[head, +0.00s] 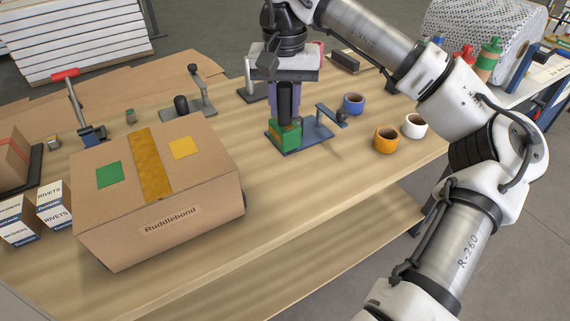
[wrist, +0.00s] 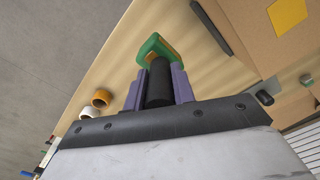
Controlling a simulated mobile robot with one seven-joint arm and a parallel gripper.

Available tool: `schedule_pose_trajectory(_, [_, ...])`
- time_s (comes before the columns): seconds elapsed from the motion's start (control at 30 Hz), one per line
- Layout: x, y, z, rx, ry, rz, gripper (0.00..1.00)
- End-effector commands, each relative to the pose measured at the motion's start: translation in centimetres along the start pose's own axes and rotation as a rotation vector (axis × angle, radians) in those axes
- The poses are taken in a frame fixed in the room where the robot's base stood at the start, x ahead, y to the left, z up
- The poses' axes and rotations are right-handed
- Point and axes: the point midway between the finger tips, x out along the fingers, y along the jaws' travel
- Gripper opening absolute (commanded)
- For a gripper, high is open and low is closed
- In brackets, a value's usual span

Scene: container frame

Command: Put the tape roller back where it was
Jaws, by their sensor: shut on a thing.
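The tape roller has a green body (head: 284,134) and a black handle. My gripper (head: 285,98) has its purple fingers shut on the handle, pointing down, in the head view. The green body hangs below the fingers, at the left end of a blue-grey plate (head: 312,133) with a short upright arm. I cannot tell whether it touches the plate or the table. In the wrist view the black handle (wrist: 159,85) lies between the fingers of my gripper (wrist: 158,88), with the green body (wrist: 155,47) beyond it. The underside of the roller is hidden.
A large cardboard box (head: 215,185) stands left of my gripper. Blue (head: 353,104), orange (head: 386,140) and white (head: 414,126) tape rolls lie to the right. A red-handled tool (head: 90,134) and a black-knobbed stand (head: 188,108) are behind the box. The table front right of the box is clear.

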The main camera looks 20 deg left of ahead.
Motion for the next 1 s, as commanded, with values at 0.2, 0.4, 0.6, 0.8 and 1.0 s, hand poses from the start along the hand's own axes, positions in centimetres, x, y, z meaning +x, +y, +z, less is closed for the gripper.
schedule_pose_trajectory(0.2, [5.5, 0.0, 0.1, 0.000, -0.004, -0.002, 0.00])
schedule_pose_trajectory(0.4, [9.4, -0.1, 0.1, -0.001, -0.001, -0.003, 0.00])
schedule_pose_trajectory(0.6, [11.0, 0.0, 0.0, 0.001, 0.000, -0.001, 0.00])
schedule_pose_trajectory(0.8, [13.9, 0.0, 0.0, 0.001, -0.001, -0.001, 0.00])
schedule_pose_trajectory(1.0, [14.9, 0.0, 0.0, 0.001, 0.002, -0.001, 0.00])
